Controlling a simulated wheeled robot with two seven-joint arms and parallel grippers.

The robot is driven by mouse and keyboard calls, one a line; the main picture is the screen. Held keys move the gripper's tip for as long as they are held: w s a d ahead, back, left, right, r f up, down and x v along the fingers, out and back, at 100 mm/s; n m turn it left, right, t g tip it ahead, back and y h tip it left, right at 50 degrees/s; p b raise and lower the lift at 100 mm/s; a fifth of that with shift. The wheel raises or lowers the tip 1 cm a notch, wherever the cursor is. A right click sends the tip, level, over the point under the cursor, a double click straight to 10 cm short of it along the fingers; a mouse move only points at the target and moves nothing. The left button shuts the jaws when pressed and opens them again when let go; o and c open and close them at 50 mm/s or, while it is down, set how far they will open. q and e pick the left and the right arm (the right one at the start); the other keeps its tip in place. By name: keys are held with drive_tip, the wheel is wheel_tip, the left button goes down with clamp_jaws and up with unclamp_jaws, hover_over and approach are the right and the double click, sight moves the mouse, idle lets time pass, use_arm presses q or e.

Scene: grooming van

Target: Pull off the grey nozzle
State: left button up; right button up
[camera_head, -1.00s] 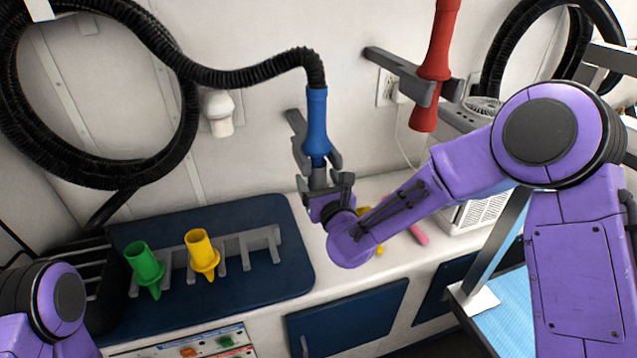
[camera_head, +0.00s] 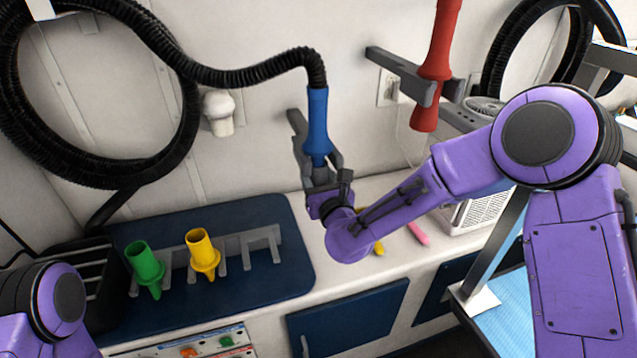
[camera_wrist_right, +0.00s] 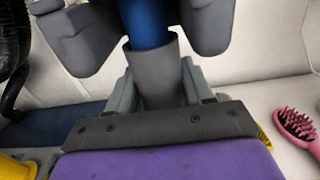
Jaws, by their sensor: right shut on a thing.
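The grey nozzle (camera_wrist_right: 155,80) sits on the lower end of the blue hose handle (camera_head: 317,122), which hangs upright in a grey wall holder (camera_head: 300,128). In the right wrist view the blue handle (camera_wrist_right: 148,22) enters the top of the nozzle. My right gripper (camera_head: 321,180) is shut on the nozzle from below, with one finger on each side. In the head view its fingers hide most of the nozzle. Of my left arm only a purple joint shows at lower left; its gripper is out of view.
A rack (camera_head: 235,245) on a dark blue mat (camera_head: 285,280) holds a green nozzle (camera_head: 146,265) and a yellow nozzle (camera_head: 203,253); other slots are empty. A red handle (camera_head: 437,60) hangs at right. A pink brush (camera_wrist_right: 298,124) lies on the counter.

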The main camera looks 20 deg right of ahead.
drive_tip(key=shift+f, duration=0.1)
drive_tip(key=shift+f+b, duration=2.4)
drive_tip(key=shift+f, duration=0.15)
drive_tip(key=s, duration=0.9)
drive_tip(key=shift+d+b, duration=0.15)
drive_tip(key=shift+b, duration=0.25)
